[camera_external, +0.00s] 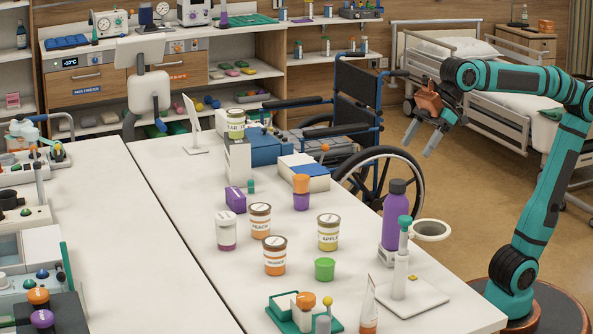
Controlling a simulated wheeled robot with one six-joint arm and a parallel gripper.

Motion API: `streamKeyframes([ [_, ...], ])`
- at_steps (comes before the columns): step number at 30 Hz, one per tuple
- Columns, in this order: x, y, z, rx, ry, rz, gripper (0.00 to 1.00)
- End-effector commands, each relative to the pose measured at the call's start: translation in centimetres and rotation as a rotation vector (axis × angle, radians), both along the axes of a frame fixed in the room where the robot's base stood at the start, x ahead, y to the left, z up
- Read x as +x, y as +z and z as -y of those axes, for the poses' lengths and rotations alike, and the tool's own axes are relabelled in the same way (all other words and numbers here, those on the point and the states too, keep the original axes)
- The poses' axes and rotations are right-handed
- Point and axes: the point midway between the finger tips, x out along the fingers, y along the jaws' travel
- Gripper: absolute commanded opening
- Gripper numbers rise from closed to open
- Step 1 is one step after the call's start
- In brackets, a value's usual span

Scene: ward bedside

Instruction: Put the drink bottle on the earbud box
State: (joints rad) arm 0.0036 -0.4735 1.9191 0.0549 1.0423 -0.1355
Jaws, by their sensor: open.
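The drink bottle (396,212) is purple with a dark cap and stands upright near the right edge of the white table. Its base appears to rest on a small white box (387,253), which looks like the earbud box. The teal-topped stand in front partly hides that box and the bottle's lower right side, so the exact contact is hard to see. My gripper (421,139) is open and empty, up in the air beyond the table edge. It is above and to the right of the bottle, well apart from it.
A white stand with a ring (431,229) is close in front of the bottle. Several labelled cups, including a peach one (260,221), a green cup (324,269) and a purple box (235,199) stand to the left. A wheelchair (357,110) is behind the table.

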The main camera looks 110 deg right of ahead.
Motion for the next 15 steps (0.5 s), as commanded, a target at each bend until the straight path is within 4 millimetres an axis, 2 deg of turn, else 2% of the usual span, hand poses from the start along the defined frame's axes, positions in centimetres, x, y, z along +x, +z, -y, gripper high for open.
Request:
streamKeyframes([
  [1,-1.1,-0.2,0.1,0.003,-0.01,0.064,0.66],
  [15,-9.1,-1.6,0.8,0.05,-0.084,0.672,0.66],
])
